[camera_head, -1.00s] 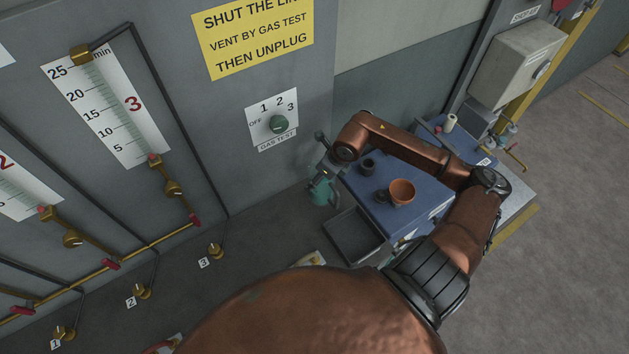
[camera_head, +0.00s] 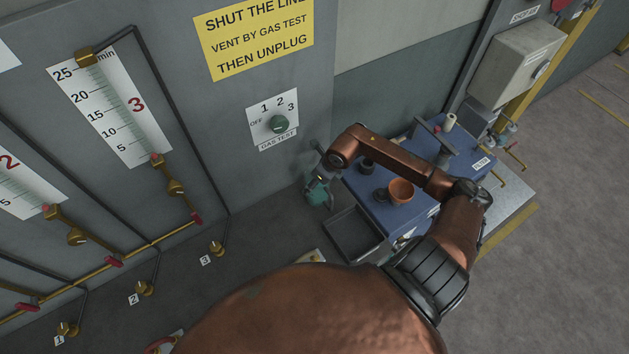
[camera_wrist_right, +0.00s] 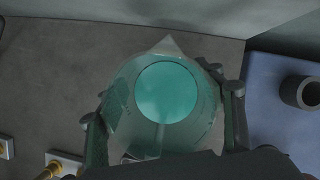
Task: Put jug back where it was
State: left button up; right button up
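The jug (camera_head: 317,195) is teal and shows at the end of my right arm, left of the blue bench top. In the right wrist view I look down into the jug (camera_wrist_right: 165,60), with its pointed spout away from me and a round teal surface inside. My right gripper (camera_wrist_right: 165,118) has one finger on each side of the jug, apparently closed on its wall. Whether the jug's base touches anything is hidden. My left gripper is not in view.
The blue bench top (camera_head: 420,215) holds an orange pot (camera_head: 401,190) and dark cups (camera_head: 367,167). A grey open tray (camera_head: 353,235) lies beside it. The grey panel (camera_head: 250,190) with gauges stands behind and left.

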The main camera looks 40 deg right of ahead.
jog(key=o, duration=0.4)
jog(key=shift+c, duration=0.2)
jog(key=shift+r, duration=0.1)
jog(key=shift+s+r, duration=0.1)
jog(key=shift+r, duration=0.1)
jog(key=b+v, duration=0.1)
jog(key=v, duration=1)
jog(key=shift+r+b, duration=0.3)
jog(key=shift+s, duration=0.15)
